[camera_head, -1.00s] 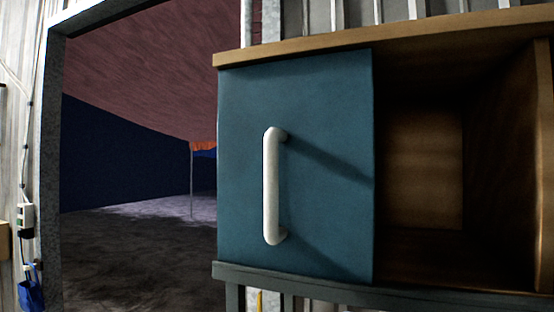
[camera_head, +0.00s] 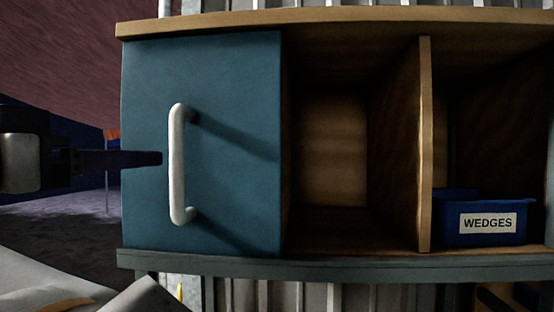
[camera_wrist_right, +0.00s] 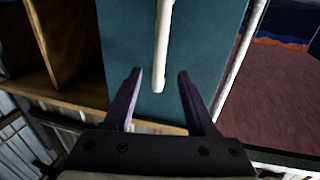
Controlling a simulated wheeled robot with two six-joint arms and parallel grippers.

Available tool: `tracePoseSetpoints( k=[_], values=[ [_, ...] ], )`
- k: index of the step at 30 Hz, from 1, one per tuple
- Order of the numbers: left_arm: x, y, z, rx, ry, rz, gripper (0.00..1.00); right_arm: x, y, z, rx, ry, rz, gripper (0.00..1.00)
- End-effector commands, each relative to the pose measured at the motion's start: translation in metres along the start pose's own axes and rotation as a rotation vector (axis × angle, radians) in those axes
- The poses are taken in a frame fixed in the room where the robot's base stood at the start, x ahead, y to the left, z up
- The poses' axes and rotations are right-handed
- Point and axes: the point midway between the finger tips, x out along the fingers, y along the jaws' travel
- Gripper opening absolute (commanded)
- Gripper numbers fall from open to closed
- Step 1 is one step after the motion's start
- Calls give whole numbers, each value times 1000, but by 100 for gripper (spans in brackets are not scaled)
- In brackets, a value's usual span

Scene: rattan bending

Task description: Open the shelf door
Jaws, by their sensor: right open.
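The shelf door (camera_head: 235,90) is a flat teal panel covering the left part of the wooden shelf; it looks shut. Its white vertical bar handle (camera_head: 177,165) stands out from the panel. My right gripper (camera_head: 158,158) reaches in from the left edge of the head view, its dark fingertips just left of the handle's middle. In the right wrist view the gripper (camera_wrist_right: 159,75) is open, with the handle (camera_wrist_right: 163,45) lined up between its two fingers against the door (camera_wrist_right: 125,40). I cannot tell whether the fingertips reach around the bar. My left gripper is not in view.
Right of the door are open compartments split by a wooden divider (camera_head: 425,150). A blue bin (camera_head: 487,226) labelled WEDGES sits in the right one. A grey ledge (camera_head: 350,268) runs below the shelf. A dim open area with paved ground (camera_head: 65,220) lies at left.

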Motion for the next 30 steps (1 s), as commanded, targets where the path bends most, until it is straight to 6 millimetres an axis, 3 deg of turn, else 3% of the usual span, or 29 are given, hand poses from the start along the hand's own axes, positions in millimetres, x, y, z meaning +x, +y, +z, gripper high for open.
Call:
tracePoseSetpoints(
  k=[9, 15, 27, 28, 30],
  values=[
    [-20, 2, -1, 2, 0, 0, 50, 60, 1, -4, -6, -2, 4, 57],
    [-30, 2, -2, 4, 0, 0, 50, 87, 1, -2, -6, -2, 2, 57],
    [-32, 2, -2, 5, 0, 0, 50, 96, 0, 1, -6, -3, -1, 57],
    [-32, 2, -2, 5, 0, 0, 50, 96, 0, 1, -6, -3, -1, 53],
    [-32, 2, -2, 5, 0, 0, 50, 96, 0, 1, -6, -3, -1, 26]
  ],
)
